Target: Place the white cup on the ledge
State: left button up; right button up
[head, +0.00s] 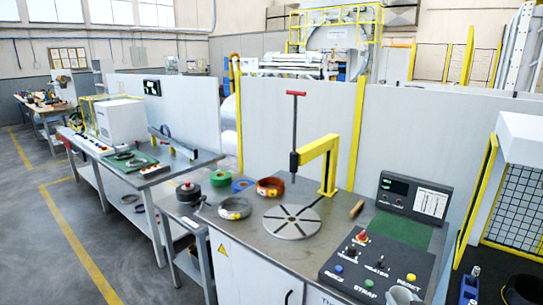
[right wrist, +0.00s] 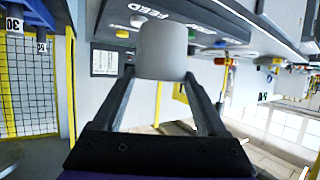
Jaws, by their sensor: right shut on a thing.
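The white cup (right wrist: 162,52) is between the two fingers of my right gripper (right wrist: 160,85) in the right wrist view. The gripper is shut on it, and the cup hides the fingertips. In the head view, the cup (head: 401,295) shows only partly at the bottom edge, in front of the control console (head: 375,258). The cup is held close to the console's front, near the FEED label; whether it touches anything is not clear. I cannot tell which surface is the ledge. My left gripper is not in view.
The grey bench (head: 270,245) holds a slotted round plate (head: 292,221), a yellow clamp arm (head: 322,152) and several coils, including an orange one (head: 270,187). A tan piece (head: 356,209) is near the console. A yellow-framed mesh guard (head: 508,205) stands at the right, near a dark round container (head: 522,290).

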jog(key=a+f+n+y, duration=0.1)
jog(key=a+f, duration=0.4)
jog(key=a, duration=0.4)
jog(key=s+a+f+n+y, duration=0.1)
jog(key=a+f, duration=0.5)
jog(key=a, duration=0.4)
jog(key=shift+f+y+p, duration=0.15)
jog(key=shift+y+p, duration=0.15)
jog(key=shift+p, duration=0.05)
jog(key=shift+s, duration=0.15)
